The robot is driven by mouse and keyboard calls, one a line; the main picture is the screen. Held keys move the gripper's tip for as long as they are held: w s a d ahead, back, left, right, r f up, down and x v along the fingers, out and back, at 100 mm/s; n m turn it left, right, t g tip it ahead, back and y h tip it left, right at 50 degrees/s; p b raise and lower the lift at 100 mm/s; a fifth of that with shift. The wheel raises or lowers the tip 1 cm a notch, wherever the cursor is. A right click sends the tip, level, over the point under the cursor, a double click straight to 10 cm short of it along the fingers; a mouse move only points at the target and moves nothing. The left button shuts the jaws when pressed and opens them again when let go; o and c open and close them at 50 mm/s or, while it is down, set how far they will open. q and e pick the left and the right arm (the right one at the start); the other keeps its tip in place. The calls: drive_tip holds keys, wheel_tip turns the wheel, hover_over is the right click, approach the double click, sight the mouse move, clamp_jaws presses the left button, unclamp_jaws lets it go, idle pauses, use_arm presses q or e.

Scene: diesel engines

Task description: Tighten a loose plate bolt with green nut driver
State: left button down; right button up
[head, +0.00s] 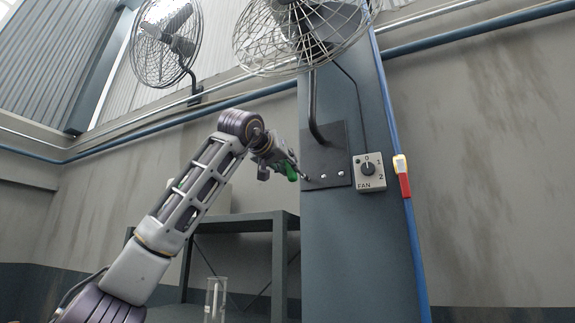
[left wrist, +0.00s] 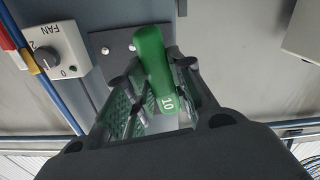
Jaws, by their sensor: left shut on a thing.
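My left gripper (head: 280,163) is shut on the green nut driver (head: 289,171) in front of the dark mounting plate (head: 328,155) on the column. In the left wrist view, the green handle (left wrist: 152,62), marked 10, sits between my fingers (left wrist: 152,85). The driver's shaft points at the left end of the plate's bolt row in the head view; whether it touches a bolt I cannot tell. Two bolts show clear of it, the middle bolt (head: 323,176) and the right bolt (head: 341,173). The handle hides the third in the left wrist view. My right gripper is out of view.
A fan switch box (head: 369,172) and a red and yellow item (head: 402,176) are right of the plate. A caged fan (head: 300,35) hangs above it. A grey shelf (head: 240,217) stands left of the column, with a clear container (head: 215,300) below.

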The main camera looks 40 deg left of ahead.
use_arm(q)
drive_tip(key=shift+s+d, duration=0.15)
drive_tip(key=shift+s, duration=0.55)
idle(0.5)
drive_tip(key=s+d, duration=0.1)
drive_tip(key=s, duration=0.5)
drive_tip(key=shift+s+b, duration=0.35)
drive_tip(key=shift+s, duration=0.05)
drive_tip(key=shift+w, duration=0.15)
idle(0.5)
drive_tip(key=shift+w+a, duration=0.25)
drive_tip(key=shift+w, duration=1.15)
drive_tip(key=shift+w+a, duration=0.2)
drive_tip(key=shift+w, duration=1.2)
drive_tip(key=shift+s, duration=0.2)
drive_tip(key=shift+w+a+p, duration=0.2)
drive_tip(key=shift+w+p, duration=0.2)
drive_tip(key=shift+w, duration=1.1)
drive_tip(key=shift+d+f, duration=0.15)
drive_tip(key=shift+f, duration=0.05)
